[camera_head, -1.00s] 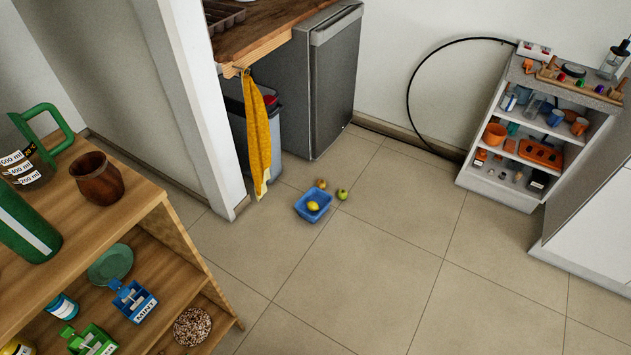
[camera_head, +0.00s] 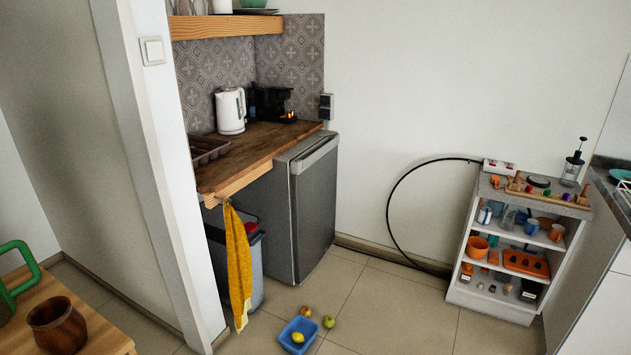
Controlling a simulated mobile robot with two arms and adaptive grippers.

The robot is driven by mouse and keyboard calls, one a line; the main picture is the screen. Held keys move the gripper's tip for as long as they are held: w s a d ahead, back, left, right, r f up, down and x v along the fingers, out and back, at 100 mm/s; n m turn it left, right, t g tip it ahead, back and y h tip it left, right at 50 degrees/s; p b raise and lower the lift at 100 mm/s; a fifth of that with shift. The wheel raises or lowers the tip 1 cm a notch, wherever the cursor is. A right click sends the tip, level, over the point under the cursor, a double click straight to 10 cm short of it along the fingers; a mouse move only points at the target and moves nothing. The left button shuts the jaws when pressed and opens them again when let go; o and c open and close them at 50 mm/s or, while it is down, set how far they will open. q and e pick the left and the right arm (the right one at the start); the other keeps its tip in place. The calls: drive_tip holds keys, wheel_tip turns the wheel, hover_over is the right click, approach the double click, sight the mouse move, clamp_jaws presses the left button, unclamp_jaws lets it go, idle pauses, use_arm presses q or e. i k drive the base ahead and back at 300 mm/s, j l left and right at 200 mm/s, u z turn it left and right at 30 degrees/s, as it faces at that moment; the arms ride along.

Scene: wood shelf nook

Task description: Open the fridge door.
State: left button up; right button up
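The fridge (camera_head: 287,222) is a small dark grey unit standing under and beside the end of the wooden counter, against the back wall. Its door (camera_head: 315,209) faces right and looks closed, with a lighter band along the top edge. Neither of my grippers shows in the head view, so their state is hidden.
A blue bin (camera_head: 299,334) with fruit sits on the floor in front of the fridge. A yellow towel (camera_head: 238,265) hangs from the counter (camera_head: 262,151) by a trash bin (camera_head: 251,272). A white shelf unit (camera_head: 494,302) stands right. Floor (camera_head: 395,305) between is clear.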

sight(314, 174)
drive_tip(key=i+l, duration=0.25)
drive_tip(key=i, duration=0.25)
drive_tip(key=i+l, duration=0.25)
drive_tip(key=i, duration=0.3)
drive_tip(key=i+l, duration=0.25)
drive_tip(key=i, duration=0.25)
